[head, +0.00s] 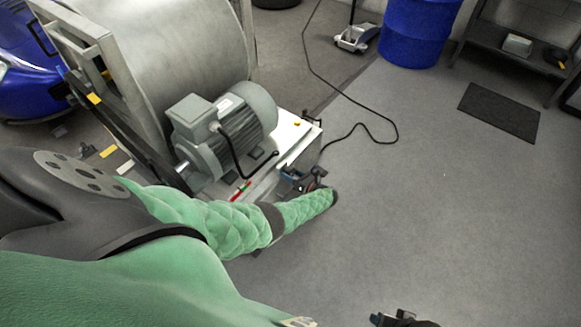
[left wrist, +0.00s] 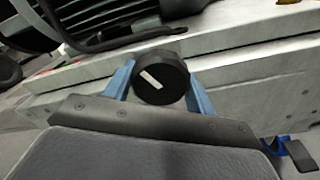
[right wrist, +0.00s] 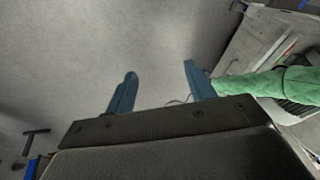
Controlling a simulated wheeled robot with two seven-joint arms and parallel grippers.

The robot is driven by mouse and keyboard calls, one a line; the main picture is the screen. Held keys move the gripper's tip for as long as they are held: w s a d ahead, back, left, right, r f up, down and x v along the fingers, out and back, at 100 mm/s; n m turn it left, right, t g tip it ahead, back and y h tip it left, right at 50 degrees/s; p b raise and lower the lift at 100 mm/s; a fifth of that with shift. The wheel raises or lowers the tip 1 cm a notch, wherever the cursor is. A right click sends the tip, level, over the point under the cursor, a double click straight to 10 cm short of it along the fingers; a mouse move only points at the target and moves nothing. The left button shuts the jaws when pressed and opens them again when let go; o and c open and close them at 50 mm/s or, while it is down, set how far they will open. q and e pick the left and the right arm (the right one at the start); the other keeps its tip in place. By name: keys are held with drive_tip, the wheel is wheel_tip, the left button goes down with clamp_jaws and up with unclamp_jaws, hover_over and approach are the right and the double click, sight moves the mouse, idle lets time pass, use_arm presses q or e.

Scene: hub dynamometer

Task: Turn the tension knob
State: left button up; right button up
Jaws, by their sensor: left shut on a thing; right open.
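The tension knob (left wrist: 160,78) is a round black knob with a white pointer mark, on the front of the dynamometer's metal frame. In the left wrist view it sits between the two blue fingers of my left gripper (left wrist: 158,90), which is shut on it. The white mark slants from upper left to lower right. In the head view my left gripper (head: 300,182) is at the frame's front corner, and I cannot make out the knob there. My right gripper (right wrist: 158,88) is open and empty over the grey floor; it shows at the bottom edge of the head view (head: 398,318).
A black cable (head: 360,125) lies on the floor. A blue barrel (head: 415,35), a dark mat (head: 500,112) and a shelf are at the back right.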

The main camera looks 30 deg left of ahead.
use_arm(q)
drive_tip(key=m, duration=0.2)
drive_tip(key=shift+r+m+p, duration=0.1)
drive_tip(key=shift+m+p, duration=0.2)
drive_tip(key=shift+p, duration=0.05)
drive_tip(key=shift+m, duration=1)
use_arm(e)
drive_tip(key=shift+s+d+r+g+h, duration=0.15)
drive_tip(key=shift+s+d+r, duration=0.1)
drive_tip(key=shift+d+r, duration=0.25)
drive_tip(key=shift+s+d+r+g+h, duration=0.15)
drive_tip(key=shift+s+d+r, duration=0.05)
drive_tip(key=shift+d+r, duration=0.3)
use_arm(q)
drive_tip(key=shift+m, duration=0.4)
use_arm(e)
drive_tip(key=shift+r, duration=0.15)
drive_tip(key=shift+w, duration=0.1)
use_arm(q)
drive_tip(key=o, duration=1)
use_arm(e)
drive_tip(key=shift+d, duration=0.1)
use_arm(q)
drive_tip(key=shift+d, duration=0.15)
